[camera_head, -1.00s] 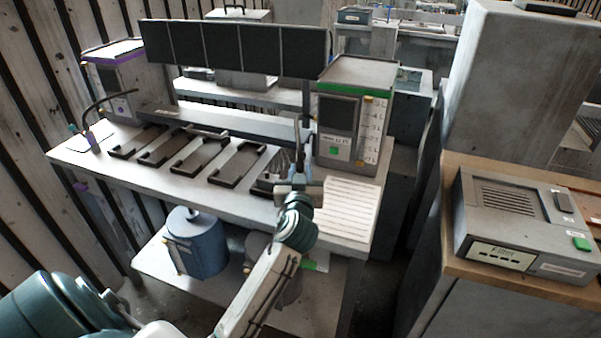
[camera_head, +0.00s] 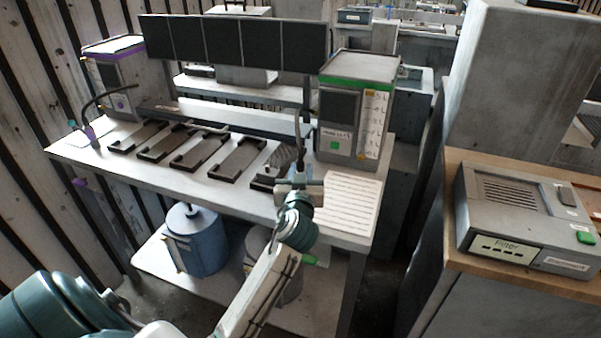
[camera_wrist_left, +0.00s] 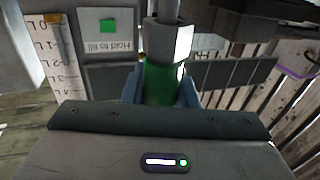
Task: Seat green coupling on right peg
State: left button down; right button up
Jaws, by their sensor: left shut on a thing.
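The green coupling (camera_wrist_left: 160,82) sits between the blue fingers of my left gripper (camera_wrist_left: 160,92) in the left wrist view. A pale metal collar (camera_wrist_left: 168,42) and a dark hose or rod are in line with it. In the head view my left gripper (camera_head: 298,190) is over the bench's front right part, beside the green-banded unit. A thin hose (camera_head: 297,128) rises behind it. I cannot make out the coupling there, and I cannot pick out the right peg; the gripper and arm cover that spot. My right gripper is not in view.
The green-banded unit (camera_head: 350,112) stands close right of my gripper. Several dark trays (camera_head: 235,160) line the bench to the left. A purple-banded unit (camera_head: 115,80) stands far left. A blue drum (camera_head: 197,243) is below.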

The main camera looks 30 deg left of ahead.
pick_arm(q)
jog(key=shift+w+f, duration=0.1)
jog(key=shift+f, duration=0.75)
jog(key=shift+r, duration=0.1)
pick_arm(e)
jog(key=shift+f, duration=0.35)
pick_arm(q)
jog(key=c, duration=1.1)
grip_release()
jog(key=shift+r, duration=0.1)
jog(key=shift+r, duration=0.2)
jog(key=b+v, duration=0.1)
jog(key=v, duration=0.4)
jog(key=b+v, duration=0.1)
jog(key=v, duration=0.3)
jog(key=shift+s+d+f, duration=0.2)
jog(key=shift+s+d, duration=0.05)
jog(key=shift+s, duration=0.1)
jog(key=shift+s+d, duration=0.25)
jog(key=shift+s, duration=0.2)
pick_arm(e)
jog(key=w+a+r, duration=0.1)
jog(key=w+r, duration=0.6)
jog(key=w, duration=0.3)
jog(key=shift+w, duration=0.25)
